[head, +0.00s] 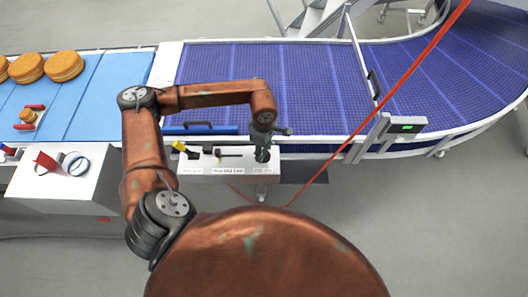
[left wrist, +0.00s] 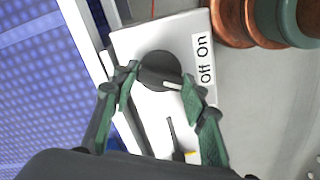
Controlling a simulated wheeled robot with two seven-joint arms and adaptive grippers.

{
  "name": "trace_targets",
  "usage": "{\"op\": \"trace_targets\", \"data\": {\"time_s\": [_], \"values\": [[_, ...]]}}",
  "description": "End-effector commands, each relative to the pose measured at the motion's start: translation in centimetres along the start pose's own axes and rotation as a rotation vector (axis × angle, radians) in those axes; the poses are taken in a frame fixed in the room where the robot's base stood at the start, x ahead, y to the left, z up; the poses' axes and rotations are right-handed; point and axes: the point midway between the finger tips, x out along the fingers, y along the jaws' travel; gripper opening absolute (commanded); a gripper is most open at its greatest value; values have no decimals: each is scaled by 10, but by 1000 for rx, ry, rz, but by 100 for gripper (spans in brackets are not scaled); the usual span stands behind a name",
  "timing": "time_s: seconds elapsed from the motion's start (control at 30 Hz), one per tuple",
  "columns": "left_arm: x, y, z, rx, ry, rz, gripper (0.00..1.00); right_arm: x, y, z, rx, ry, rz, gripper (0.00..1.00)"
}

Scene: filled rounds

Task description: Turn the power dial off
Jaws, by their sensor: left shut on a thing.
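The power dial (left wrist: 158,66) is a round dark knob on a light grey control box (left wrist: 130,42). A white mark on the dial points right and slightly down, towards the "Off" end of the "Off On" label (left wrist: 204,60). My left gripper (left wrist: 158,90) has its green-padded fingers on either side of the dial and is shut on it. In the head view my left gripper (head: 262,153) is at the right end of the box (head: 205,172) and hides the dial. My right gripper is not in view.
The box also bears a yellow-handled switch (head: 179,147) and a dark lever (head: 228,154). A blue conveyor (head: 300,85) runs behind it. Filled rounds (head: 64,66) lie on the light blue belt at left. A red cable (head: 410,75) crosses at right.

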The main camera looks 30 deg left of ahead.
Motion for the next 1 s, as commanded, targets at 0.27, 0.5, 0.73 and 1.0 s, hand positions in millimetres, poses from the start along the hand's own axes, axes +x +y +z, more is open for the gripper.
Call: {"op": "trace_targets", "data": {"time_s": [0.27,0.5,0.73,1.0], "values": [[0,0,0,35,-1,1,16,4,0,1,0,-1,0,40],[-1,0,0,37,-1,1,16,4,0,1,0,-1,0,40],[-1,0,0,36,-1,1,50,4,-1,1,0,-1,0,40],[0,0,0,35,-1,0,58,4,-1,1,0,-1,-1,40]]}}
